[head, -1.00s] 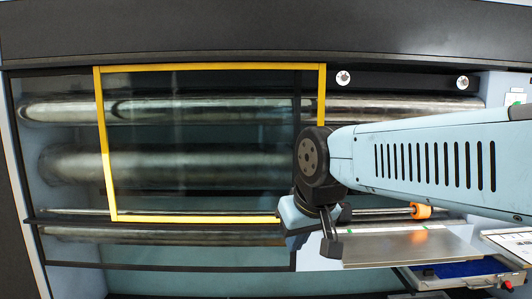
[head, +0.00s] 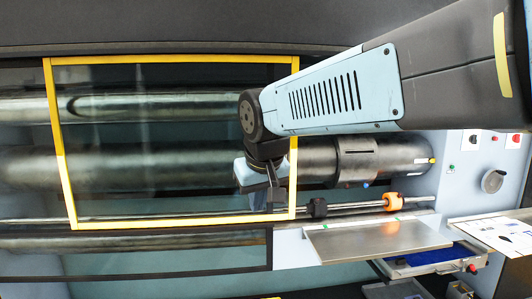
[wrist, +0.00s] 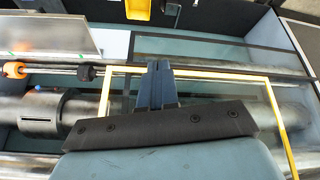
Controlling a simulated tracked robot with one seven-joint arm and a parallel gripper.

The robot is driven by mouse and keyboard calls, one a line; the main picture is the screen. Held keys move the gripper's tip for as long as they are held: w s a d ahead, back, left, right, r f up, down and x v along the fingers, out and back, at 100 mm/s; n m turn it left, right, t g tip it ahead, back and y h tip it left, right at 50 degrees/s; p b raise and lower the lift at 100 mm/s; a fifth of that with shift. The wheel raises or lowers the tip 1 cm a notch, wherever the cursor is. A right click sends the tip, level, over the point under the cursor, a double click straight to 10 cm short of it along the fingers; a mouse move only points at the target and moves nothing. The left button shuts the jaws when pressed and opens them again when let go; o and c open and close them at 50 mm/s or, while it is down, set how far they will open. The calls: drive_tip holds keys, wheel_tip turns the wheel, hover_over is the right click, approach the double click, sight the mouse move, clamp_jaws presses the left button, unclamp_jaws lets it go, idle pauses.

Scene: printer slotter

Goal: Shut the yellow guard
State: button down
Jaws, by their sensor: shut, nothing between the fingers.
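The yellow guard is a rectangular yellow frame (head: 170,59) around a clear pane, standing in front of the rollers in the head view. Its lower bar also crosses the wrist view (wrist: 220,75), with upright bars on both sides. My gripper (head: 276,206) is shut and empty. In the head view it appears just left of the guard's right upright, close to the lower bar. In the wrist view its fingers (wrist: 158,66) overlap the lower bar, between the two uprights. I cannot tell whether they touch the guard. My arm hides part of the right upright.
A thin rod carries a black collar (head: 317,207) and an orange collar (head: 393,201), right of the guard. A metal plate (head: 375,240) juts out below them. A large roller (head: 405,158) is exposed on the right. A blue-lined tray (head: 430,257) sits below the plate.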

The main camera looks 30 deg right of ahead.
drive_tip(key=w+d+r+m+h, duration=0.1)
drive_tip(key=w+d+r+h, duration=0.15)
drive_tip(key=w+d, duration=0.45)
drive_tip(key=w+d+r+m+g+h, duration=0.1)
drive_tip(key=w+d+r, duration=0.25)
drive_tip(key=w, duration=0.85)
drive_tip(key=w+d+r+m+h, duration=0.15)
drive_tip(key=w+d+r, duration=0.25)
drive_tip(key=w, duration=0.5)
drive_tip(key=w+d+f, duration=0.2)
drive_tip(key=d+f, duration=0.6)
drive_tip(key=d, duration=0.1)
drive_tip(key=shift+w+d+f+n, duration=0.2)
drive_tip(key=shift+d+n, duration=0.1)
drive_tip(key=shift+n, duration=0.15)
